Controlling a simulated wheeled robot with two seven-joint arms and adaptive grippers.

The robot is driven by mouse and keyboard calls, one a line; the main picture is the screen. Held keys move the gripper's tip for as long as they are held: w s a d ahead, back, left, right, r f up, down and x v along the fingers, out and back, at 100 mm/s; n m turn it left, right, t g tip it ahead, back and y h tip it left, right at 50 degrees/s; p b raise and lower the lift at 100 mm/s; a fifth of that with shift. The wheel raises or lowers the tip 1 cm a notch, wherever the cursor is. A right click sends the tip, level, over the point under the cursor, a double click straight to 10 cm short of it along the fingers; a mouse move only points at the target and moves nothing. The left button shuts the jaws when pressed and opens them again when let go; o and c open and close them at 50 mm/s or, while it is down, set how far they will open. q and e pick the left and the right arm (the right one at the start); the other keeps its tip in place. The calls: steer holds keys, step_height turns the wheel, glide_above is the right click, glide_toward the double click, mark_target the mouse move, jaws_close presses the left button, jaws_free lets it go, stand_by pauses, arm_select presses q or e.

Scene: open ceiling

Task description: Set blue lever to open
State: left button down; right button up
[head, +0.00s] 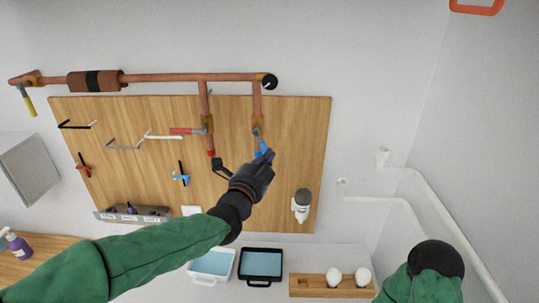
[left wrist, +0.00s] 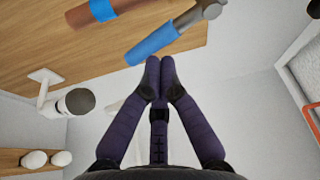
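The blue lever (head: 258,138) is on the brass valve of the right-hand vertical copper pipe on the wooden board. Its handle points mostly downward, roughly along the pipe. Its blue handle (left wrist: 152,44) shows large and slanted in the left wrist view, with the pipe and its blue band (left wrist: 103,9) beside it. My left gripper (head: 264,157) is just below the handle. In the left wrist view its dark fingertips (left wrist: 160,72) meet, with nothing visible between them, close to the handle; contact cannot be told. My right gripper is outside the views.
A red lever (head: 185,130) lies sideways on the neighbouring pipe. A white holder with a dark top (head: 301,205) is mounted at the board's lower right. White pipes (head: 410,175) run along the right wall.

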arm_select(q)
steer(key=shift+a+f+m+g, duration=0.1)
steer(key=shift+a+m+g, duration=0.25)
steer(key=shift+m, duration=0.25)
steer(key=shift+a+f, duration=0.1)
stand_by(1.1)
steer(key=shift+s, duration=0.1)
stand_by(0.5)
